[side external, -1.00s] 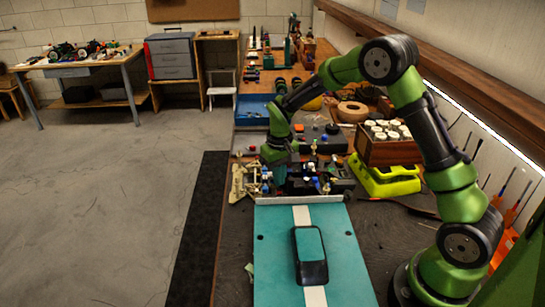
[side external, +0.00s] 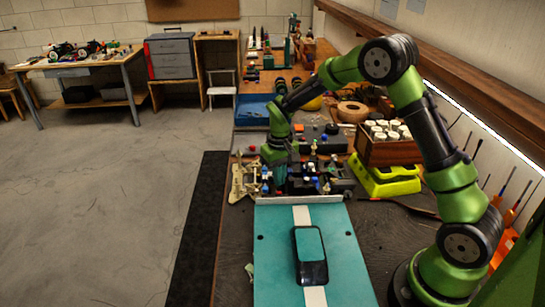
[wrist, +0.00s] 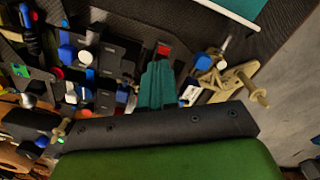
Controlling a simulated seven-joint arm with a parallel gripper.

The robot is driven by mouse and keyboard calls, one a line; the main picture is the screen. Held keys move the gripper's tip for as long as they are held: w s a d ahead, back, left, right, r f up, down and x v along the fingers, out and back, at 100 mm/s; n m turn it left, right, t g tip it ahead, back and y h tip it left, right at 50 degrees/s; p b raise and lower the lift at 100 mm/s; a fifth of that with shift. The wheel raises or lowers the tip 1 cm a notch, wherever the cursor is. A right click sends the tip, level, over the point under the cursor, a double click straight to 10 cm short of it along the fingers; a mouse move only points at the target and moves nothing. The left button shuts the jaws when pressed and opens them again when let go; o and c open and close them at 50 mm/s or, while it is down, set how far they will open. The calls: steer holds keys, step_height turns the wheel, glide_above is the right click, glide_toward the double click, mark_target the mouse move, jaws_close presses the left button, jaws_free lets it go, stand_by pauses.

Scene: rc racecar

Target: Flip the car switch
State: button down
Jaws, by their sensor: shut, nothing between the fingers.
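The RC car chassis (side external: 305,180) lies at the far end of the teal board, crowded with black, blue and white parts. In the wrist view its electronics (wrist: 115,60) fill the upper left and middle. A small red part (wrist: 163,49), which looks like the switch, shows just beyond my fingertips. My gripper (wrist: 158,68) has its teal fingers shut together with nothing between them, pointing at the red part. I cannot tell whether they touch it. In the side view my gripper (side external: 279,176) is low over the chassis's left part, and its fingertips are hard to make out.
A cream suspension part (side external: 243,182) sits at the chassis's left; it also shows in the wrist view (wrist: 240,88). A yellow-green case (side external: 385,178) and a wooden box of white-topped jars (side external: 388,150) stand at right.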

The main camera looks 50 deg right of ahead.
mark_target(282, 192)
steer(key=shift+f, duration=0.9)
stand_by(0.8)
steer(key=shift+r, duration=3.55)
steer(key=shift+f, duration=0.15)
steer(key=shift+s+a+f, duration=0.2)
steer(key=shift+s+a, duration=0.05)
steer(key=shift+s, duration=0.45)
steer(key=s+a+r+t+y, duration=0.1)
steer(key=s+a+r+t, duration=0.2)
steer(key=s+r, duration=0.5)
steer(key=s+a+r+m+t+y, duration=0.1)
steer(key=s+a+r+t, duration=0.3)
steer(key=s+r, duration=0.4)
steer(key=s+a, duration=0.1)
steer(key=s, duration=0.4)
steer(key=shift+r, duration=0.15)
